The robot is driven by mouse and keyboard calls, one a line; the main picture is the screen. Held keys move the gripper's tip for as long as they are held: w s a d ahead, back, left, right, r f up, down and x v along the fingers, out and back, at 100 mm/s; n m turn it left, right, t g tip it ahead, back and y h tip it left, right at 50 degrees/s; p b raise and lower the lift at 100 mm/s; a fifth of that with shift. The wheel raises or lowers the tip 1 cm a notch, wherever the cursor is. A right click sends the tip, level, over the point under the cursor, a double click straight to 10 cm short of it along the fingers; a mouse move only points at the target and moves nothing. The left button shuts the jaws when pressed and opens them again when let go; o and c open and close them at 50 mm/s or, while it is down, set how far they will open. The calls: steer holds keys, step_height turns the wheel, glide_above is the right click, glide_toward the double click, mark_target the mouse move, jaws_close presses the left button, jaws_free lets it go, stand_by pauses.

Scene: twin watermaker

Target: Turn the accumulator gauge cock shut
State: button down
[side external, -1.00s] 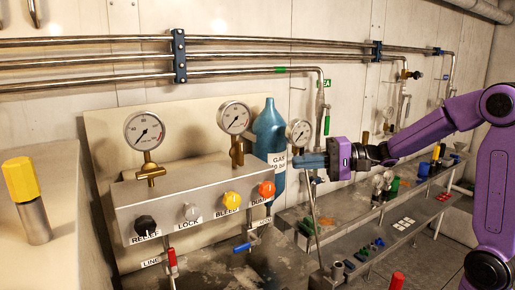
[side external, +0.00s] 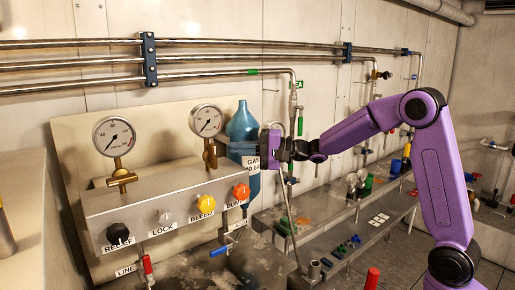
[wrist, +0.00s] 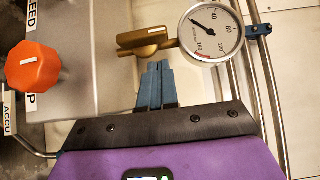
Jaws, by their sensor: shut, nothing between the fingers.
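The accumulator gauge (wrist: 212,32) shows in the wrist view as a white dial, taken as the one beside the orange knob and ACCU label. Its brass cock (wrist: 143,37) lies left of the dial, with a bar handle running across the picture. My gripper (wrist: 158,66) is shut, its blue fingers together and empty, with the tips just below the brass cock. Whether they touch it is unclear.
The grey valve block (side external: 165,205) carries black, white, yellow and orange knobs; the orange knob (wrist: 33,66) is close left of my fingers. Two gauges (side external: 115,136) stand above the block. The blue bottle (side external: 242,122) is behind my gripper, and pipes run along the wall.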

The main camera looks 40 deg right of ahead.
mark_target(216, 146)
steer(key=shift+a, duration=1.35)
steer(key=shift+a+r+n+g+h, duration=0.15)
steer(key=shift+r+n+g+h, duration=0.1)
steer(key=shift+n+g+h, duration=0.2)
steer(key=shift+a+r+n+g+h, duration=0.25)
steer(key=shift+n+g+h, duration=0.05)
steer(key=shift+n+h, duration=0.25)
steer(key=shift+a+r+n+g+h, duration=0.25)
steer(key=shift+n+h, duration=0.15)
steer(key=shift+n, duration=0.1)
steer(key=shift+a+r+n+g+h, duration=0.2)
steer(key=shift+a+n+g+h, duration=0.1)
steer(key=shift+n+h, duration=0.3)
steer(key=shift+a+r+n+g+h, duration=0.15)
steer(key=shift+a+n+g+h, duration=0.2)
steer(key=shift+h, duration=0.45)
steer(key=shift+a+n+h, duration=0.35)
steer(key=shift+n+h, duration=0.15)
steer(key=shift+h, duration=0.25)
steer(key=shift+a+n+h, duration=0.35)
steer(key=shift+n+h, duration=0.1)
steer(key=shift+h, duration=0.3)
steer(key=h, duration=0.1)
steer(key=a+n+h, duration=0.1)
steer(key=h, duration=0.1)
steer(key=shift+a+f+n+g, duration=0.1)
steer(key=shift+a+n+g, duration=0.05)
steer(key=shift+n+g, duration=0.15)
steer(key=shift+f, duration=0.1)
steer(key=shift+a, duration=0.25)
